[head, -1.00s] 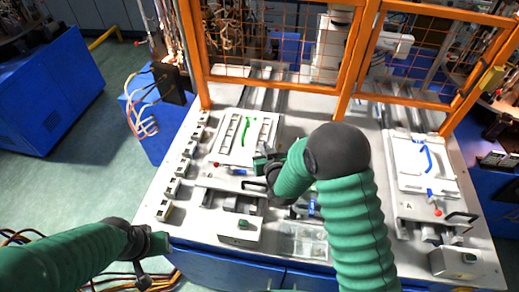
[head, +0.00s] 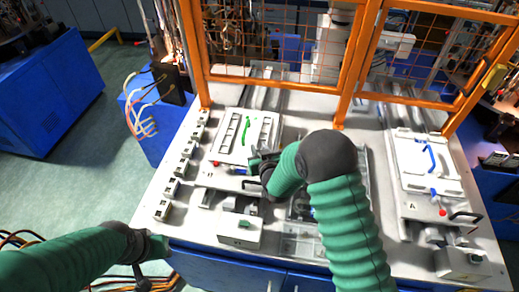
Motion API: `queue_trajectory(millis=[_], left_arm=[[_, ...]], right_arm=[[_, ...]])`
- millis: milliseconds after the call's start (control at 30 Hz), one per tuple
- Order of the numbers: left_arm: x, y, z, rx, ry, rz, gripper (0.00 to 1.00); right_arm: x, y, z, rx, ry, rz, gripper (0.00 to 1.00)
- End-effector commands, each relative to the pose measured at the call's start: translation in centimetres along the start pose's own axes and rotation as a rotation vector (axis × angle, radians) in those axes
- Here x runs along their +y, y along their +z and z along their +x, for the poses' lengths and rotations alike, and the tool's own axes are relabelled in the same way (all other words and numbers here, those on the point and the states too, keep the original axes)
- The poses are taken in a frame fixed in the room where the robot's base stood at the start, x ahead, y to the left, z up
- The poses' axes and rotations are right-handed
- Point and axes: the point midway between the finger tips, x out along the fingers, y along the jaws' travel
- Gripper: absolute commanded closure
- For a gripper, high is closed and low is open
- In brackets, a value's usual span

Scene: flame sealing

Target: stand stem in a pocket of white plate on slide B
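A white plate (head: 222,153) with pockets along its sides lies on the left slide; I cannot read a B on this slide. A thin curved green piece (head: 246,131) is on the plate. A small blue piece (head: 238,171) shows near the plate's front edge. My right gripper (head: 256,160) is at the plate's front right corner, seen from behind; its fingertips are small and partly hidden. I cannot tell whether it holds a stem. My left gripper (head: 154,248) is low at the table's front left corner, away from the plate; its opening is unclear.
The right slide, marked A, carries another white plate (head: 408,178) with a blue curved piece (head: 428,156). A row of small blocks (head: 181,168) lines the table's left edge. A clear tray (head: 302,246) lies at front centre, partly behind my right arm. An orange fence (head: 275,86) stands behind.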

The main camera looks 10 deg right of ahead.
Motion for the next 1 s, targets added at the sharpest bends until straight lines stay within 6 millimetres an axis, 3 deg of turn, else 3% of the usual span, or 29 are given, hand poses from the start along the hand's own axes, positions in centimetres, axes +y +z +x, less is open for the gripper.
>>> queue_trajectory(millis=[300,700,833,1000], left_arm=[[0.0,0.0,0.2,0.000,0.000,0.000,0.64],[0.0,0.5,2.2,0.000,0.000,0.000,0.64],[0.0,0.6,2.4,0.000,0.000,0.000,0.64],[0.0,0.6,2.4,0.000,0.000,0.000,0.64]], right_arm=[[0.0,-0.1,-0.7,0.001,0.000,0.000,0.74],[-0.1,0.0,-10.0,0.003,-0.002,0.000,0.74],[0.0,-0.1,-11.6,0.002,-0.001,0.000,0.74],[0.0,-0.1,-12.0,0.000,0.000,0.000,0.74]])
